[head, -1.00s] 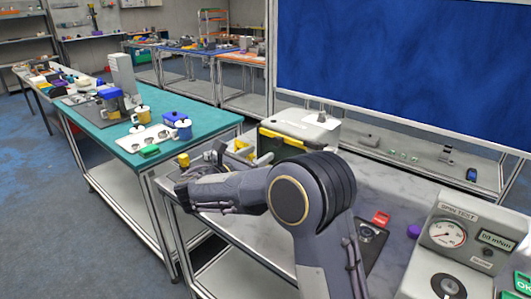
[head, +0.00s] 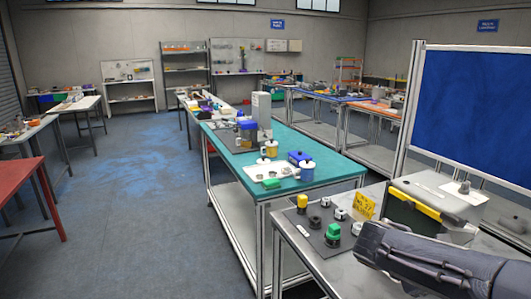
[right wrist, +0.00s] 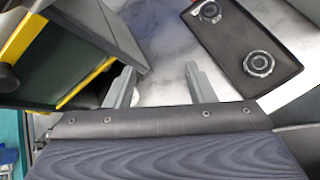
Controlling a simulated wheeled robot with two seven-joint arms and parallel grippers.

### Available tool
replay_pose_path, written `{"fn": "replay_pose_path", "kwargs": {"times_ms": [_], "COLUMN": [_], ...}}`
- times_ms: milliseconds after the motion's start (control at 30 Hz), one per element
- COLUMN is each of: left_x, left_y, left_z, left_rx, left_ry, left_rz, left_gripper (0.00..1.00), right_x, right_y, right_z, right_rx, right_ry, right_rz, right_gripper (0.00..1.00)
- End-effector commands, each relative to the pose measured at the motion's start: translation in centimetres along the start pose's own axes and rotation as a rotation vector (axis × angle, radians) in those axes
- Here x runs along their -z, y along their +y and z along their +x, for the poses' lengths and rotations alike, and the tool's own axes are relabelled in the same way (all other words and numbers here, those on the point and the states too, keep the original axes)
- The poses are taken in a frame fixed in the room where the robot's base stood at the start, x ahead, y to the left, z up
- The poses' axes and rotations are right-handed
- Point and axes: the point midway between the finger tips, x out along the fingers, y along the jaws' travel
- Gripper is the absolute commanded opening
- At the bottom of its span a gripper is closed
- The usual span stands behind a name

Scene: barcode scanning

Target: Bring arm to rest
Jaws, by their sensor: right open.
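My right arm (head: 440,262) reaches in from the lower right of the head view, over the grey bench. Its fingertips cannot be made out there. In the right wrist view my right gripper (right wrist: 160,82) has its two grey fingers spread apart, with only pale marbled bench top between them. It is open and empty. My left gripper is in neither view.
A dark mat (head: 312,236) with several small parts and a yellow sign (head: 364,206) lie left. A teal table (head: 230,160) stands beyond; open floor is at left.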

Motion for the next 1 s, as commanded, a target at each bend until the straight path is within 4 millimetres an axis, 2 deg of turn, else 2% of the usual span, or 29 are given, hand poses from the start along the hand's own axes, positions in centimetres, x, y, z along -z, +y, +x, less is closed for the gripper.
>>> {"fn": "replay_pose_path", "kwargs": {"times_ms": [33, 133, 200, 300, 400, 500, 633, 1000], "left_x": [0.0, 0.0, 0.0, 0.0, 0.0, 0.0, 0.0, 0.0], "left_y": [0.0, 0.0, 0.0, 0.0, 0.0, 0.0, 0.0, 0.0], "left_z": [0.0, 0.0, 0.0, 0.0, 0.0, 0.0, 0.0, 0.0], "left_rx": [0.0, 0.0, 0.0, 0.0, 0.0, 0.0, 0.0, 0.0], "left_ry": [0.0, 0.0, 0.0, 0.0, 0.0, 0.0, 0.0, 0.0], "left_rz": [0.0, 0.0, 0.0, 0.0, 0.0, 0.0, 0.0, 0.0], "left_gripper": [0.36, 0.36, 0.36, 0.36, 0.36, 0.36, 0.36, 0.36], "right_x": [-0.4, 0.7, 1.8, 3.6, 5.2, 6.5, 7.5, 7.8], "right_y": [-3.5, -9.5, -13.2, -17.5, -20.3, -21.9, -22.8, -23.0], "right_z": [0.2, -0.8, -2.2, -5.1, -8.0, -10.3, -12.0, -12.6], "right_rx": [0.071, 0.218, 0.33, 0.494, 0.653, 0.787, 0.9, 0.943], "right_ry": [0.118, 0.339, 0.48, 0.661, 0.806, 0.91, 0.984, 1.007], "right_rz": [0.134, 0.404, 0.604, 0.891, 1.151, 1.353, 1.508, 1.558], "right_gripper": [0.49, 0.49, 0.49, 0.49, 0.49, 0.49, 0.49, 0.49]}}
